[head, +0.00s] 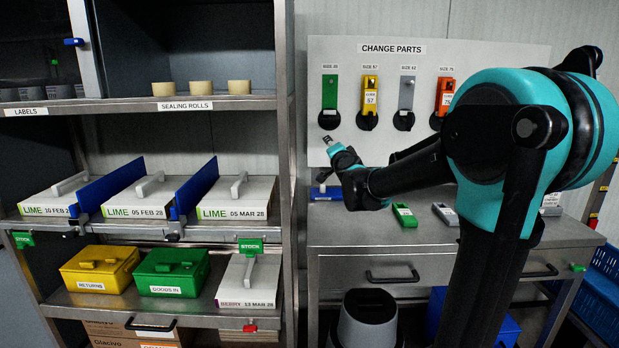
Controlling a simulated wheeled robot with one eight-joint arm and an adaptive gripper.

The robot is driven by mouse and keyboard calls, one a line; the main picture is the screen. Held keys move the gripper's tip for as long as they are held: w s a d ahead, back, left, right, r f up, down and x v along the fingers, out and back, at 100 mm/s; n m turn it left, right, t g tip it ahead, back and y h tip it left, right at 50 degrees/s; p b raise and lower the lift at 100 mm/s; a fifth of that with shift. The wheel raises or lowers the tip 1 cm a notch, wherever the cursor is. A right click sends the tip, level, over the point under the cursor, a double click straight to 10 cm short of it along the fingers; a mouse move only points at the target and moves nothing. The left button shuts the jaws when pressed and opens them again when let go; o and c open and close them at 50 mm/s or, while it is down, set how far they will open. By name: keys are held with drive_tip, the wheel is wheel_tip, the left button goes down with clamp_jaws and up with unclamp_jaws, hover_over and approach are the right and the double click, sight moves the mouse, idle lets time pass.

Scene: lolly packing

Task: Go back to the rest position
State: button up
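My arm, teal and black, reaches across the right half of the head view. My gripper (331,146) is up in front of the white change parts board (480,53), below the green part (330,92) that hangs at the board's left. The gripper is small and dark in this view. I cannot tell whether its fingers are open or shut, and I see nothing clearly held in it.
A metal bench (370,232) stands under the board, with a green tool (404,215) on it. A grey bin (367,322) is below. On the left, a rack holds lime boxes (236,199), a yellow returns box (99,270) and a green goods box (172,273).

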drive_tip(key=s+d+f+n+g+y, duration=0.2)
drive_tip(key=s+f+n+g, duration=0.65)
drive_tip(key=s+f, duration=1.25)
drive_tip(key=s+d+f+n+g+h, duration=0.1)
drive_tip(key=s+d+f+g+h, duration=0.1)
drive_tip(key=s+d+f, duration=0.3)
drive_tip(key=s+d+f+n+g+h, duration=0.1)
drive_tip(key=s+d+f, duration=0.4)
drive_tip(key=s+f, duration=0.5)
drive_tip(key=s+g+h, duration=0.1)
drive_tip(key=s+g, duration=0.1)
drive_tip(key=s, duration=0.1)
drive_tip(key=shift+s+f+h, duration=0.25)
drive_tip(key=shift+s+h, duration=0.05)
